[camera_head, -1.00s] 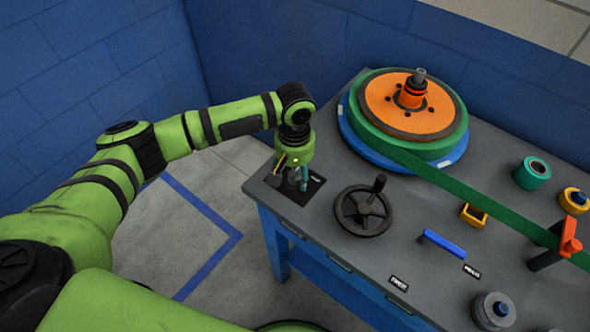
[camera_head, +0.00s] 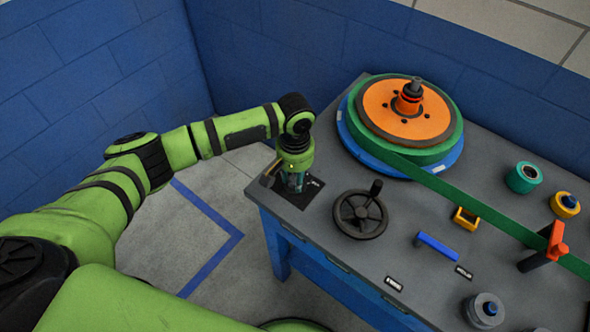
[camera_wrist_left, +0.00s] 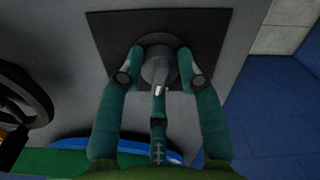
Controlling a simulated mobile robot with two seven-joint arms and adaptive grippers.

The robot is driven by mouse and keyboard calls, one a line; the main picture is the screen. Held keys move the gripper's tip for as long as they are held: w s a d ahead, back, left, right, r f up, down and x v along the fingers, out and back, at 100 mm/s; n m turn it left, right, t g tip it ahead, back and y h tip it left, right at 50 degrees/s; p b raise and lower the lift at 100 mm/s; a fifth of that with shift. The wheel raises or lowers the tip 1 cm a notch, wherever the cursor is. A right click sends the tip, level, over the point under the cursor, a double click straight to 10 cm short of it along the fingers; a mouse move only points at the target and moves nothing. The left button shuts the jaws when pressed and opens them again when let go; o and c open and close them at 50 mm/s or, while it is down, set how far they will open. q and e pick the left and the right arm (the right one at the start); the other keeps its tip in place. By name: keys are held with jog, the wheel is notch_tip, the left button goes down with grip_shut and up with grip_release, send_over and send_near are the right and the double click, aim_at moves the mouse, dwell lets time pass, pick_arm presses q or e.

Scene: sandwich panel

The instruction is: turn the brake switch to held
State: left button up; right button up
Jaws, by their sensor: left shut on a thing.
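The brake switch (camera_wrist_left: 158,70) is a grey knob on a round base on a dark square plate (camera_wrist_left: 105,32). In the head view the plate (camera_head: 306,194) lies at the table's near left corner, and my gripper mostly hides the knob. My left gripper (camera_wrist_left: 160,68) points down over the plate, with teal fingers on both sides of the knob, shut on it. In the head view the left gripper (camera_head: 293,183) is partly hidden by its own wrist. I cannot read which position the switch is in. My right gripper is not in view.
A black handwheel (camera_head: 361,214) with an upright handle stands just right of the plate. Behind it is a large reel with an orange disc (camera_head: 385,112) and a green band. A blue handle (camera_head: 438,246), a yellow block (camera_head: 466,218) and an orange lever (camera_head: 556,240) stand farther right.

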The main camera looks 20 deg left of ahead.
aim_at(295, 177)
pick_arm(q)
jog(key=m+p, duration=0.2)
jog(key=m, duration=0.1)
jog(key=shift+s+r+m+p, duration=0.1)
jog(key=shift+m+p, duration=0.2)
jog(key=shift+p, duration=0.1)
jog(key=shift+m+p, duration=0.95)
jog(key=shift+m, duration=0.85)
jog(key=shift+f, duration=0.2)
jog(key=o, duration=1.2)
jog(key=shift+c, duration=0.2)
jog(key=shift+r, duration=0.1)
notch_tip(295, 177, up, 12)
